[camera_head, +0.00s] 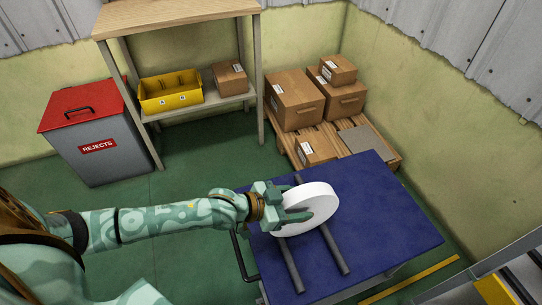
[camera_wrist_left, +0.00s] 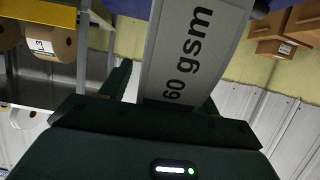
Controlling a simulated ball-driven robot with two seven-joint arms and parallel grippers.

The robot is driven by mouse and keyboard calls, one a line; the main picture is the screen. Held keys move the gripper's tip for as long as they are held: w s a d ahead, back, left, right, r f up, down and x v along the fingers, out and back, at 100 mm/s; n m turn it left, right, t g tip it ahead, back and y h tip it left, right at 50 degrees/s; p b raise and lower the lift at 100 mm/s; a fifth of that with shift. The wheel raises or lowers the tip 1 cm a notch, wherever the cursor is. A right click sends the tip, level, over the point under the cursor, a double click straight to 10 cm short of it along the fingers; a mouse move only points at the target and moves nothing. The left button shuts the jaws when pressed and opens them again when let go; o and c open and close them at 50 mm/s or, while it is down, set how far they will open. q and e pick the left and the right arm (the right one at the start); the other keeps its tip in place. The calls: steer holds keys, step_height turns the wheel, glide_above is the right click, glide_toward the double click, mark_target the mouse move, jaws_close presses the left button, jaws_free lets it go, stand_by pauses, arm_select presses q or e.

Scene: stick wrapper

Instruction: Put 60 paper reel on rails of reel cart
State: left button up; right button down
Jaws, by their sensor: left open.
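The white paper reel (camera_head: 318,203) sits at the two dark rails (camera_head: 334,251) on the blue top of the reel cart (camera_head: 395,222). Its face is turned up and to the right, and the rails pass under or behind it. In the left wrist view its rim (camera_wrist_left: 185,45) reads "60 gsm". My left gripper (camera_head: 288,206) is at the reel's left side, its jaws open around the rim. Whether the fingers touch the reel I cannot tell. My right gripper does not show.
A red-lidded rejects bin (camera_head: 88,130) and a wooden shelf with a yellow crate (camera_head: 170,91) stand at the back left. Cardboard boxes (camera_head: 295,98) on a pallet stand behind the cart. The cart's right side is clear. More reels (camera_wrist_left: 53,42) show in the wrist view.

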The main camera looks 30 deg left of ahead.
arm_select(q)
steer(key=p+v, duration=0.1)
steer(key=v, duration=0.1)
steer(key=p+v, duration=0.1)
steer(key=v, duration=0.1)
steer(key=p+v, duration=0.1)
steer(key=v, duration=0.2)
steer(key=shift+w+r+p, duration=0.2)
steer(key=shift+r+p, duration=0.1)
steer(key=p+v, duration=0.3)
steer(key=v, duration=0.6)
steer(key=shift+s+f+p, duration=0.2)
steer(key=shift+s+p, duration=0.1)
steer(key=shift+p, duration=0.05)
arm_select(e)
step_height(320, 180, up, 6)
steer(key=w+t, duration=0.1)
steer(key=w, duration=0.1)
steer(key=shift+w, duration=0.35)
arm_select(q)
steer(key=shift+a, duration=0.15)
